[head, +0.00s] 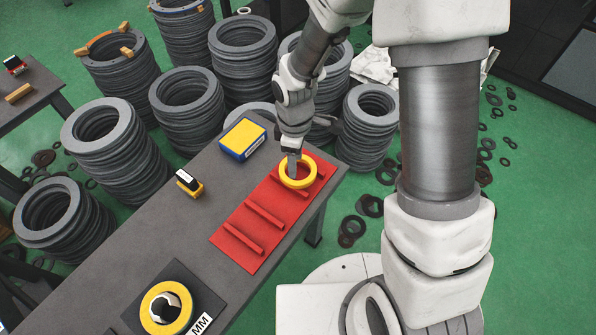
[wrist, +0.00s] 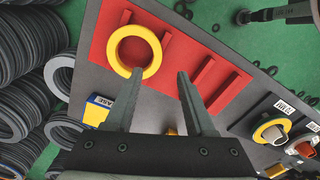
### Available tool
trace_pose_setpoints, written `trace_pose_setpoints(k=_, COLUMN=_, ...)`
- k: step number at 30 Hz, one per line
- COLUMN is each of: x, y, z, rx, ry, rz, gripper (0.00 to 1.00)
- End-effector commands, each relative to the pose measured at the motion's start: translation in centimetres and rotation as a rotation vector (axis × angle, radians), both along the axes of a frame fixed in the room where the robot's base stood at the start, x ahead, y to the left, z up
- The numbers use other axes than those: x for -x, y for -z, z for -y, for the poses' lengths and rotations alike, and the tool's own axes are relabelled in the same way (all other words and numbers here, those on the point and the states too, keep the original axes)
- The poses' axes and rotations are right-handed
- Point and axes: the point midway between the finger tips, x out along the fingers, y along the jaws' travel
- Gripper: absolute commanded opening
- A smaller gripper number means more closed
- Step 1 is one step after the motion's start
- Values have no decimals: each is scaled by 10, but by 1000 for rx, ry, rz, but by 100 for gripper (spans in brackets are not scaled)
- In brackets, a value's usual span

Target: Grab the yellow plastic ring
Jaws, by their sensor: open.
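The yellow plastic ring (head: 299,186) lies at the far right end of the red ribbed board (head: 240,262) on the grey table. It also shows in the wrist view (wrist: 113,50), at the upper left on the red board (wrist: 195,50). My gripper (head: 291,170) points down at the ring in the head view and hides part of its left side. In the wrist view my gripper (wrist: 160,74) is open, with nothing between its fingers. The left fingertip overlaps the ring's lower edge; I cannot tell whether it touches.
Another yellow ring (head: 147,300) sits on a dark plate at the table's near end. A blue-and-yellow box (head: 242,139) and a small black-and-yellow item (head: 189,183) stand left of the board. Stacks of grey flanges (head: 112,141) crowd the floor beyond the table.

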Motion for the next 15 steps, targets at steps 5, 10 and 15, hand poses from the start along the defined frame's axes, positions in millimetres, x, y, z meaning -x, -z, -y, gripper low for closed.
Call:
trace_pose_setpoints(k=5, x=0, y=34, z=0, rx=0, ry=0, rz=-2, gripper=55)
trace_pose_setpoints(k=10, x=0, y=44, z=0, rx=0, ry=1, rz=0, gripper=55)
trace_pose_setpoints(k=15, x=-2, y=57, z=0, rx=0, ry=1, rz=0, gripper=55)
